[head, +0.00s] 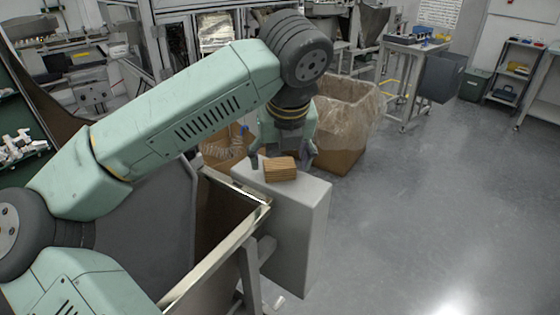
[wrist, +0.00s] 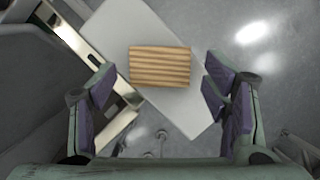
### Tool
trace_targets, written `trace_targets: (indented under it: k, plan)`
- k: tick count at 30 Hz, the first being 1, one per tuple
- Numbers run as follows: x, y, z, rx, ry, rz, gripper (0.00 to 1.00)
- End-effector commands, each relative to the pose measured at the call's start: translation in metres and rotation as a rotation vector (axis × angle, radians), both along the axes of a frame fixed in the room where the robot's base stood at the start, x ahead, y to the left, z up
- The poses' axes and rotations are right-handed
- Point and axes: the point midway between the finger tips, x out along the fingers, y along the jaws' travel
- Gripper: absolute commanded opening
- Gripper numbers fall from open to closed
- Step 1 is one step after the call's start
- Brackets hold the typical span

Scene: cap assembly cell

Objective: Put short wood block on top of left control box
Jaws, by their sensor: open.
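The short wood block (head: 281,169) is light brown with stripes of grain. It lies on the top of a tall grey control box (head: 297,228), near that top's middle. In the wrist view the block (wrist: 160,66) shows whole on the pale box top (wrist: 122,38). My gripper (head: 283,158) is above the box, just at the block in the head view. In the wrist view my gripper (wrist: 157,88) is open, with its purple finger pads left and right of the block and clear gaps on both sides. Nothing is between the pads in a grip.
A metal-edged bin (head: 215,245) stands directly left of the box. A cardboard box with a plastic liner (head: 345,125) stands behind it. The floor to the right (head: 430,200) is clear. Tables and shelves stand at the back.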

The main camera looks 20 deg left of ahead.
Motion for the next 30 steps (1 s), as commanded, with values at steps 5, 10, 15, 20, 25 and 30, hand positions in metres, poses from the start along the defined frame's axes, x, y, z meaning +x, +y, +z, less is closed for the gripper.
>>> trace_targets:
  k: [5, 10, 15, 20, 25, 30]
  plan:
    - [-0.013, -0.006, 0.035, 0.003, -0.004, 0.001, 0.69]
    - [-0.026, -0.012, 0.067, 0.002, -0.004, 0.002, 0.69]
    - [-0.034, -0.016, 0.089, 0.001, -0.002, 0.001, 0.69]
    - [-0.037, -0.017, 0.097, 0.0, -0.001, 0.0, 0.69]
    - [-0.037, -0.017, 0.097, 0.0, 0.0, 0.0, 0.69]
    - [-0.037, -0.017, 0.097, 0.0, 0.0, 0.0, 0.69]
